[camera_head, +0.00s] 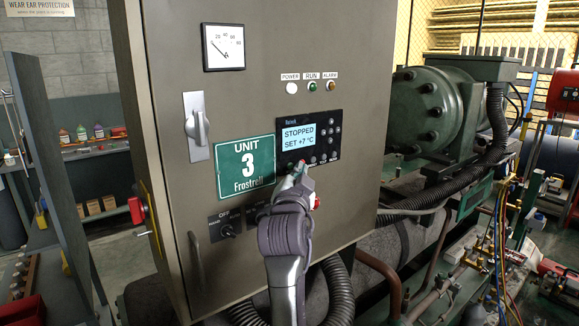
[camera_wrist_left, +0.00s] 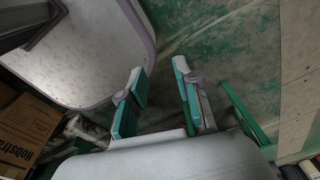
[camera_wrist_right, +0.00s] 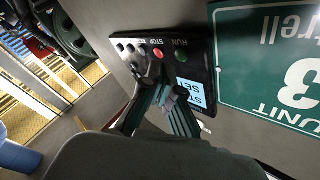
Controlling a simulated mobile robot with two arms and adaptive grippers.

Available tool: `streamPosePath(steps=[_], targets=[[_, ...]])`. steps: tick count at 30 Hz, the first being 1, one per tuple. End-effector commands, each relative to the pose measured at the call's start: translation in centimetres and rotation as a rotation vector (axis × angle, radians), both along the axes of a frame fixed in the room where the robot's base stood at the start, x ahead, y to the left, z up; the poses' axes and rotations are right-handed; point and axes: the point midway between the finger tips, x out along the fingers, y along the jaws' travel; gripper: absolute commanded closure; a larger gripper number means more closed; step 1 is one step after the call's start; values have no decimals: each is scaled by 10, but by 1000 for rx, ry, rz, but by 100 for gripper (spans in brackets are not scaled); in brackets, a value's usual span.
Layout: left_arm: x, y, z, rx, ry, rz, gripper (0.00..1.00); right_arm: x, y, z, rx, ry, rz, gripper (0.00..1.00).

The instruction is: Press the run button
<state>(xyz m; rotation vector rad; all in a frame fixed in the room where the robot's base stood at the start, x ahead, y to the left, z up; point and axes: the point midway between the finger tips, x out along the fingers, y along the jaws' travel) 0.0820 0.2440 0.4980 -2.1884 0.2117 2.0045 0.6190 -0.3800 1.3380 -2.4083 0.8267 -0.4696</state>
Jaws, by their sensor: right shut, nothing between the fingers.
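The black controller panel (camera_head: 328,131) on the cabinet door has a lit display (camera_head: 300,135) reading STOPPED, SET +7 °C. My right gripper (camera_head: 300,174) is at the panel's lower left edge and hides part of it. In the right wrist view the panel appears upside down, with the green run button (camera_wrist_right: 181,55) and the red stop button (camera_wrist_right: 158,53). The shut, empty right fingertips (camera_wrist_right: 160,88) appear close to these buttons; I cannot tell whether they touch the panel. My left gripper (camera_wrist_left: 158,88) is open and empty, outside the head view.
The grey cabinet (camera_head: 265,70) carries power, run (camera_head: 312,86) and alarm lamps, a gauge (camera_head: 223,47), a switch handle (camera_head: 196,126) and a green Unit 3 sign (camera_head: 245,166). A rotary switch (camera_head: 226,230) is below. A compressor (camera_head: 430,108) and hoses stand right.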

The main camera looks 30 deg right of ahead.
Motion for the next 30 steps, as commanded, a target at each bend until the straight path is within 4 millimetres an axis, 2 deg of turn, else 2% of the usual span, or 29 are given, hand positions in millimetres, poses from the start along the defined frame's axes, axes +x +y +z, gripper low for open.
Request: streamPosePath(steps=[3,10,30], targets=[[-5,-3,0,-3,7,1,68,0,0,0,0,0,0,100],[-2,-12,0,-15,3,5,68,0,0,0,0,1,1,100],[4,-8,0,-11,-7,2,68,0,0,0,0,1,1,100]])
